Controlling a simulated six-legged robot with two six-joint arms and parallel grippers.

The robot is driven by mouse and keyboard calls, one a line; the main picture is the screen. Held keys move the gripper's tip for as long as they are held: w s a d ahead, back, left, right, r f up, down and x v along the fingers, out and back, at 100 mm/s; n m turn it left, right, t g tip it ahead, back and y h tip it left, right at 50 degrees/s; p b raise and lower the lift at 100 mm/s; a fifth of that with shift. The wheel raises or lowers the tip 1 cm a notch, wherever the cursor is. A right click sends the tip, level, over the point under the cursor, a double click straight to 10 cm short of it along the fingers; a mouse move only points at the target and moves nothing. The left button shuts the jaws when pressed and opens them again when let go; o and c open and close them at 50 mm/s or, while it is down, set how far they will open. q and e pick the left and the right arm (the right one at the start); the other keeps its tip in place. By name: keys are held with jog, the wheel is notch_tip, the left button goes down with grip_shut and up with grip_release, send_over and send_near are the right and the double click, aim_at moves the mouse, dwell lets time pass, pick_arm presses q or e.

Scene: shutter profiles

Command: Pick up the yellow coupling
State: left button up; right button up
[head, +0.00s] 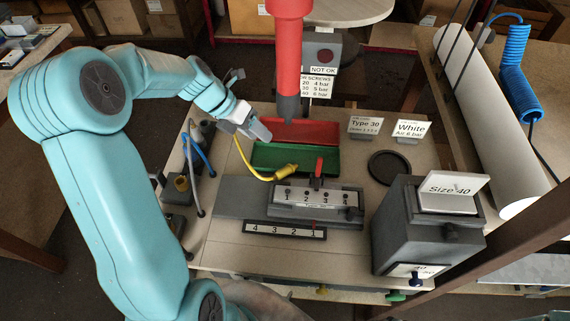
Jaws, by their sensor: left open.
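The yellow coupling (286,171) sits at the end of a curved yellow hose (247,165), over the front edge of the green tray. The hose's upper end goes up behind my left gripper. My left gripper (262,134) is open, above and to the left of the coupling, apart from it. Its fingers are seen at a steep angle, and nothing shows between them. My right gripper is not in view.
A red tool with a dark tip (288,60) hangs over the red tray (322,131) and green tray (262,157). A numbered grey fixture (330,211) with a red lever stands in front. A grey box (425,235) stands at right, near a black ring (388,168).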

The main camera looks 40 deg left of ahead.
pick_arm(q)
jog(key=x, duration=0.9)
jog(key=shift+d+f, duration=0.25)
jog(key=shift+f, duration=0.1)
jog(key=shift+d+f, duration=0.2)
jog(key=shift+f, duration=0.25)
jog(key=x, duration=0.5)
jog(key=shift+w+f, duration=0.15)
jog(key=shift+w, duration=0.05)
grip_shut()
notch_tip(320, 180, up, 20)
jog(key=p, duration=0.2)
